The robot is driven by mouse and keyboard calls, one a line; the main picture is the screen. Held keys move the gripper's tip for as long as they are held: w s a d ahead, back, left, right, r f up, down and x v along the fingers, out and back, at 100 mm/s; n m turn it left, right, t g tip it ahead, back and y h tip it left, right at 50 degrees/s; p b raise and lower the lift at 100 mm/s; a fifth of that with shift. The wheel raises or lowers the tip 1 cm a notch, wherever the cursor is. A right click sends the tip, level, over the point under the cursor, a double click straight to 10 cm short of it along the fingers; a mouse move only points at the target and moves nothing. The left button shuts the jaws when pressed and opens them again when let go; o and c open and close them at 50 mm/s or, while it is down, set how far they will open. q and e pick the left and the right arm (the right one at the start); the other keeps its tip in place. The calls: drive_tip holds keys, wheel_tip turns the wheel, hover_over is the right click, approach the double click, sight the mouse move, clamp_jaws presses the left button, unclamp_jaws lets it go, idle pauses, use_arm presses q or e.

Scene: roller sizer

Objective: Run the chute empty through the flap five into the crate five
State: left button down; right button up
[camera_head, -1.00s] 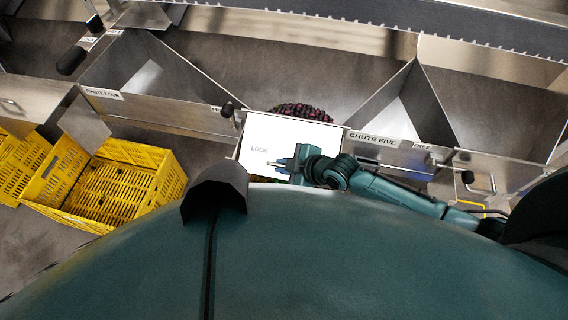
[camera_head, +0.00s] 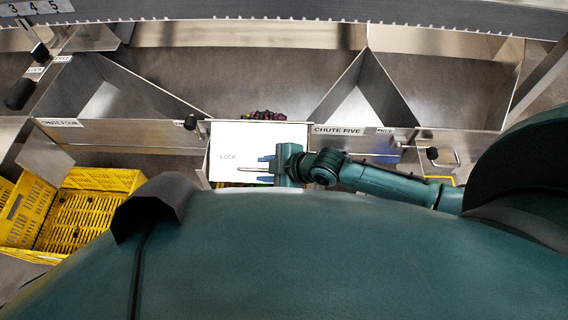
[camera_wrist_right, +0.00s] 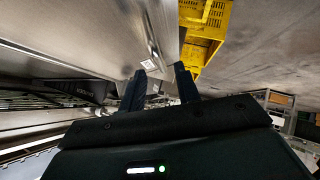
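Chute five, with its label (camera_head: 337,130), is at the middle of the head view. Dark red fruit (camera_head: 264,116) shows just above the panel's top edge. My right gripper (camera_head: 262,170) is in front of the panel, fingers pointing left and apart, with a thin metal bar (camera_head: 250,169) between them. The right wrist view also shows the fingers apart (camera_wrist_right: 160,82). Crate five cannot be made out in the head view. My left gripper is out of view.
A yellow crate (camera_head: 128,181) stands at the left below chute four (camera_head: 62,123). A yellow crate (camera_wrist_right: 201,53) also shows beyond the fingers in the right wrist view. Steel chute walls and a black handle (camera_head: 190,122) lie close to the panel.

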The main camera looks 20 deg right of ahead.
use_arm(q)
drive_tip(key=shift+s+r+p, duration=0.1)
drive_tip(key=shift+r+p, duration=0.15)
drive_tip(key=shift+p, duration=0.2)
use_arm(e)
drive_tip(key=v, duration=0.8)
drive_tip(key=shift+s+d+r, duration=0.15)
drive_tip(key=shift+s+r, duration=0.05)
